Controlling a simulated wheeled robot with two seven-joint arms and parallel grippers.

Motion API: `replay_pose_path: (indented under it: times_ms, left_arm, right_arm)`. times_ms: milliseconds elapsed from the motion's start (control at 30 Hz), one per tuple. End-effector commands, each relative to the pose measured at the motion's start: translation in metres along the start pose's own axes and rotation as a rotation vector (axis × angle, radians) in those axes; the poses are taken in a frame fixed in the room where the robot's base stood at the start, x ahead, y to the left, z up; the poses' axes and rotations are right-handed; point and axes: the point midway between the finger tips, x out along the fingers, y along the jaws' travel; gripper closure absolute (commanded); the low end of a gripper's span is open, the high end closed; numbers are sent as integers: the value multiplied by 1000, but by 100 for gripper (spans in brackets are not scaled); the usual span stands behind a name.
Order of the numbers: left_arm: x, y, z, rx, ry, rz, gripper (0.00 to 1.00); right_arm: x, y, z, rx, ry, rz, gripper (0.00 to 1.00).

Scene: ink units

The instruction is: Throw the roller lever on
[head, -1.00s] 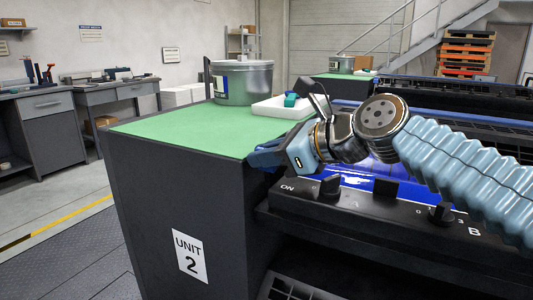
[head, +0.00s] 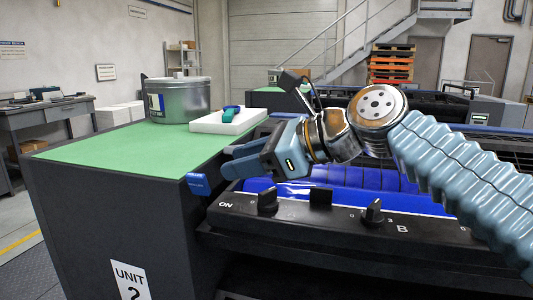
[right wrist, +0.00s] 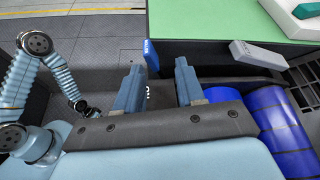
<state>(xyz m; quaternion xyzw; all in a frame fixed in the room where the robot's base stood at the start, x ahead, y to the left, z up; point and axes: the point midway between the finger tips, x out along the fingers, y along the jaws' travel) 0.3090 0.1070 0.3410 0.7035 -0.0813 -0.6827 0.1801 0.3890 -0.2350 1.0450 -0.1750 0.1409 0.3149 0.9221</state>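My right gripper (head: 228,160) is in the middle of the head view, pointing left, its two blue-grey fingers apart and empty. In the right wrist view its open fingers (right wrist: 158,88) point toward the green-topped cabinet. A small blue piece with lettering (head: 198,184) sits at the cabinet's edge, just beyond and below the fingertips; it also shows in the right wrist view (right wrist: 151,56). A grey bar (right wrist: 257,55), possibly the roller lever, lies right of the fingers there, apart from them. I cannot pick it out in the head view. My left arm shows at the wrist view's left; its finger state is unclear.
A black control panel (head: 340,222) with several dark knobs runs below the gripper, in front of blue rollers (head: 345,190). A metal tub (head: 178,100) and white tray (head: 228,121) stand on the green cabinet top (head: 110,150). Floor at left is clear.

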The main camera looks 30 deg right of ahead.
Motion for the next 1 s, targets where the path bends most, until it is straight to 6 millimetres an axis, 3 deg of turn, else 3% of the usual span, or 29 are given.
replay_pose_path:
  times_ms: [100,300,1000]
  left_arm:
    - [-1,0,0,0,0,0,100]
    - [-1,0,0,0,0,0,100]
    - [-1,1,0,1,0,0,100]
  right_arm:
    - [-25,0,0,0,-1,-2,62]
    - [-47,0,0,-1,0,0,62]
    - [-50,1,0,-1,0,2,62]
